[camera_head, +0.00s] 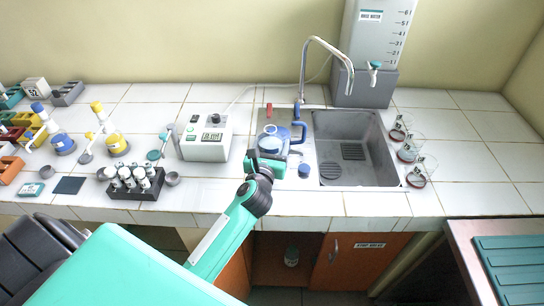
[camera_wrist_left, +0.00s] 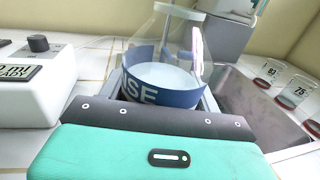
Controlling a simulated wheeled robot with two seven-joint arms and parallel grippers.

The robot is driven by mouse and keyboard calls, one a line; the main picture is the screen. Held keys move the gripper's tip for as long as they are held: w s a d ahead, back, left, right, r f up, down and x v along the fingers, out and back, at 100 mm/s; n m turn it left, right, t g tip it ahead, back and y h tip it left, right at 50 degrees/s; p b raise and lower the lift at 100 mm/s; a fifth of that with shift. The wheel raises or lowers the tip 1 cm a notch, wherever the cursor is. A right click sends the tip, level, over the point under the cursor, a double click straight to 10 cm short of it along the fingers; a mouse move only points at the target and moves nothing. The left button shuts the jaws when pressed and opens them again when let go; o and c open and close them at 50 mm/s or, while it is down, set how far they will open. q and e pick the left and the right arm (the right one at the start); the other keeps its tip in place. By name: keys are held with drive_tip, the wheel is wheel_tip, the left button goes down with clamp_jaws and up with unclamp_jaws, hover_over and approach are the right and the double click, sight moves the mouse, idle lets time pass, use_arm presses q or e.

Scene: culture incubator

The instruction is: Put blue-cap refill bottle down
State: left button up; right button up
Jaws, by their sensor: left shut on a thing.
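A blue cap (camera_head: 304,170) lies apart, at the sink's front left corner. My right gripper is not in view.
The sink basin (camera_head: 358,150) is right of the bottle, under a tall faucet (camera_head: 305,65). A white device with a display (camera_head: 206,140) stands to the left. Several glasses (camera_head: 409,152) stand right of the sink. A water tank (camera_head: 378,40) is behind. The far right counter is clear.

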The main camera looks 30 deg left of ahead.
use_arm(q)
wheel_tip(320, 180, down, 4)
drive_tip(key=shift+r+b, duration=0.1)
drive_tip(key=shift+b, duration=0.35)
drive_tip(key=shift+f, duration=0.2)
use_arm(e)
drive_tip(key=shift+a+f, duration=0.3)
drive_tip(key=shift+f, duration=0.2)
use_arm(q)
drive_tip(key=shift+f, duration=0.1)
drive_tip(key=o, duration=1.3)
drive_tip(key=shift+f, duration=0.1)
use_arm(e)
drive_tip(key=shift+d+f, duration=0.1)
use_arm(q)
drive_tip(key=b+v, duration=0.2)
drive_tip(key=v, duration=0.8)
drive_tip(key=shift+s, duration=0.15)
drive_tip(key=shift+v, duration=0.9)
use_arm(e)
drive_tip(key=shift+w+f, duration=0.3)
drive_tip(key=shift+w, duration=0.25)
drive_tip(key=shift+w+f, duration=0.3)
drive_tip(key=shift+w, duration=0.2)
